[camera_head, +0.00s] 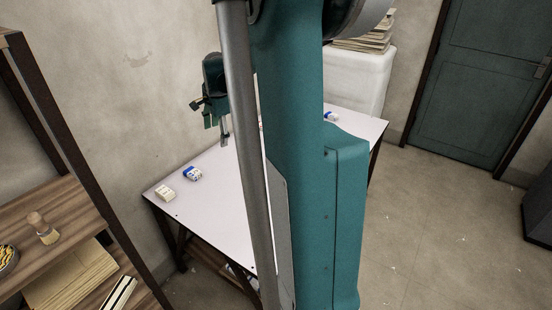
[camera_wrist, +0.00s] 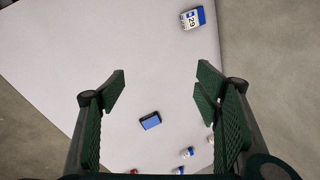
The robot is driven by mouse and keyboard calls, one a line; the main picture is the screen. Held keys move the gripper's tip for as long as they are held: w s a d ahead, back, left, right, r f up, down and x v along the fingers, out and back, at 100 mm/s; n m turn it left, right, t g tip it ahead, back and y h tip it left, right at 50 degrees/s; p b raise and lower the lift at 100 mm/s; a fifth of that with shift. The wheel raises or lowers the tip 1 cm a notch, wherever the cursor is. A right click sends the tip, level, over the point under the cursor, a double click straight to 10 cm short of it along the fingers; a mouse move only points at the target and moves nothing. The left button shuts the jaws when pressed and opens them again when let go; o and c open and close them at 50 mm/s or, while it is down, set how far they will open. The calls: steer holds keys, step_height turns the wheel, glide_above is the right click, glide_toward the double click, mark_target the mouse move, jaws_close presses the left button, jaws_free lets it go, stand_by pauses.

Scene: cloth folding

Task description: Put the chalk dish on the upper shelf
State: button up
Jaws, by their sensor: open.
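My gripper (camera_head: 211,112) is high above the far left part of the white table (camera_head: 225,190) in the head view. In the wrist view its fingers (camera_wrist: 160,90) are spread, with nothing between them. A small dark-edged blue rectangular thing (camera_wrist: 150,120) lies on the table below, seen in the gap between the fingers. I cannot tell whether it is the chalk dish, and I see no dish that is clearly it. A wooden rack stands at the left in the head view, with its higher visible board (camera_head: 60,204) above a lower one.
A blue-and-white box marked 29 (camera_wrist: 192,20) and several smaller items lie on the table. A white box (camera_head: 165,193) sits near its left corner. A wooden-handled brush (camera_head: 44,229) and a bowl of yellow bits (camera_head: 7,258) stand on the rack. My column hides the table's middle.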

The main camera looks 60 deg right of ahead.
steer(key=s+d+f+m, duration=0.3)
steer(key=d+f, duration=0.5)
steer(key=d, duration=0.4)
steer(key=s+d+f+m+g, duration=0.1)
steer(key=s+d+f+m, duration=0.2)
steer(key=d, duration=0.9)
steer(key=s+d+f+m+y, duration=0.1)
steer(key=s+d+f+m, duration=0.2)
steer(key=d+f+m, duration=0.4)
steer(key=shift+d+f+m+g+p, duration=0.3)
steer(key=shift+d+f+m, duration=0.1)
steer(key=shift+d+f, duration=2.7)
steer(key=shift+w+f, duration=0.2)
steer(key=shift+f, duration=1.05)
steer(key=shift+f, duration=0.1)
steer(key=shift+w+a+f+b, duration=0.1)
steer(key=shift+f+b, duration=0.2)
steer(key=shift+f, duration=0.55)
steer(key=shift+w+d+f+b, duration=0.15)
steer(key=shift+f+b, duration=0.15)
steer(key=shift+f, duration=0.5)
steer(key=shift+w+a+f+b, duration=0.15)
steer(key=shift+f+b, duration=0.15)
steer(key=shift+f, duration=0.55)
steer(key=shift+c, duration=0.5)
